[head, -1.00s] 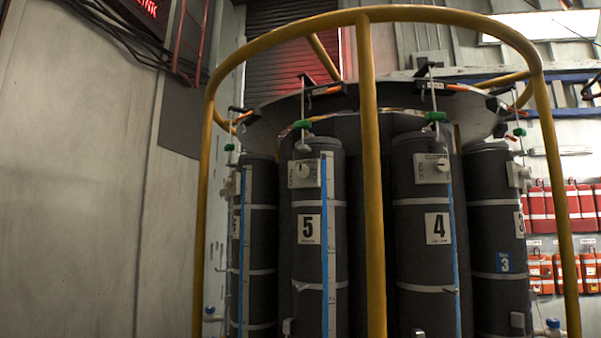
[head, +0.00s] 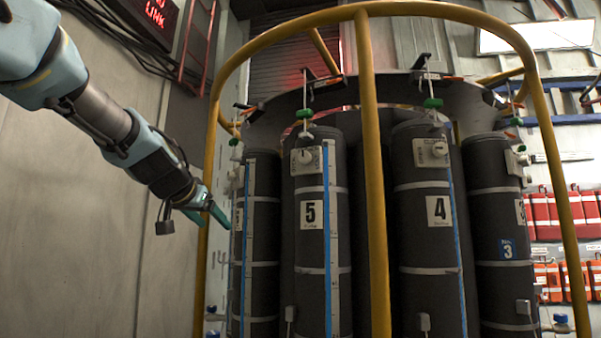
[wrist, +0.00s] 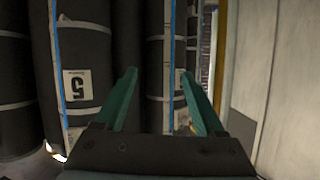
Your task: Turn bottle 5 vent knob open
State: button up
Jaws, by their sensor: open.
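Bottle 5 (head: 309,265) is a dark grey cylinder with a white "5" label and a blue strip, standing inside the yellow frame. Its vent knob (head: 304,156) is a small round white knob on a pale plate near the bottle's top. My gripper (head: 218,215) is open and empty, left of bottle 5 and lower than the knob, by the frame's left post. In the wrist view, my gripper's green fingers (wrist: 158,98) are apart. The knob is not visible in the wrist view.
A yellow tube frame (head: 372,190) surrounds the bottles, with one post between bottle 5 and bottle 4 (head: 425,270). Another dark bottle (head: 262,215) stands left of bottle 5. A plain wall (head: 80,230) lies at the left. Red cases (head: 560,215) hang at the right.

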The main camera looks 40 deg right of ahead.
aim_at(303, 156)
jog(key=s+d+r+m+g+h+b, duration=0.1)
jog(key=s+d+r+m+h, duration=0.2)
jog(key=s+r, duration=0.5)
jog(key=s+d+r+m+g+h+b, duration=0.1)
jog(key=s+d+r+m+h, duration=0.15)
jog(key=s+d+r, duration=0.5)
jog(key=shift+n+h, duration=0.25)
jog(key=shift+n, duration=0.2)
jog(key=w+d+p, duration=0.1)
jog(key=d, duration=0.1)
jog(key=w+d+r+p, duration=0.1)
jog(key=w+d+p, duration=0.1)
jog(key=w+d+r+p, duration=0.1)
jog(key=w+d, duration=0.1)
jog(key=shift+d+p, duration=0.35)
jog(key=shift+w+d, duration=0.2)
jog(key=shift+d, duration=0.5)
jog(key=shift+f, duration=0.1)
jog(key=shift+c, duration=0.2)
grip_shut()
